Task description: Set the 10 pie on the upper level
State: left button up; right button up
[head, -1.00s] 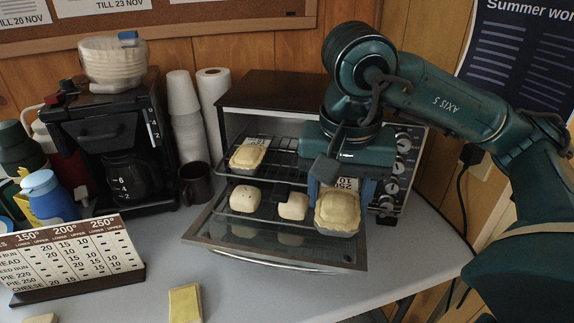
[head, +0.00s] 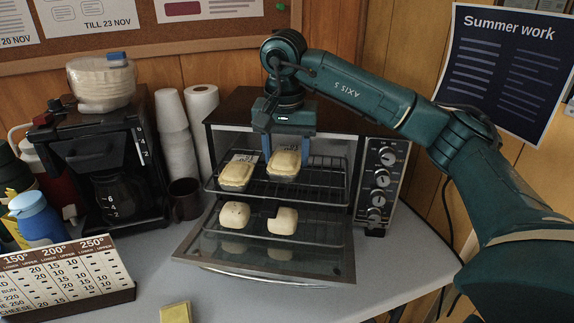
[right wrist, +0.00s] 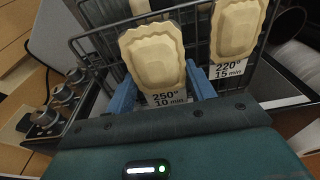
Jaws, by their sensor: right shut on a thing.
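The 10 pie (head: 284,165) is pale gold in a foil tray and is at the upper rack (head: 325,180) of the open toaster oven (head: 352,135). My right gripper (head: 285,149) is shut on it from behind, a blue finger at each side. In the right wrist view the pie (right wrist: 153,50) has a card reading 250°, 10 min (right wrist: 167,98). I cannot tell whether its tray touches the wires. Another pie (head: 236,174), whose card reads 220°, 15 min (right wrist: 228,69), sits beside it on the left of the upper rack. My left gripper is not in view.
Two buns (head: 234,214) (head: 283,221) are on the lower rack. The glass door (head: 330,262) hangs open in front. The upper rack's right part is free. A coffee maker (head: 105,165), a mug (head: 185,198) and paper cups (head: 176,130) stand left; a baking chart (head: 70,285) stands in front.

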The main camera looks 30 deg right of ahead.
aim_at(287, 154)
notch_tip(287, 154, down, 3)
jog(key=shift+s+f, duration=0.1)
jog(key=shift+f, duration=0.15)
jog(key=o, duration=1)
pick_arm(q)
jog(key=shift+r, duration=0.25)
pick_arm(e)
jog(key=shift+o, duration=0.2)
jog(key=r, duration=0.3)
jog(key=r+p, duration=0.1)
jog(key=r, duration=0.3)
jog(key=s+a+r+p, duration=0.1)
jog(key=r, duration=0.3)
jog(key=shift+r, duration=0.65)
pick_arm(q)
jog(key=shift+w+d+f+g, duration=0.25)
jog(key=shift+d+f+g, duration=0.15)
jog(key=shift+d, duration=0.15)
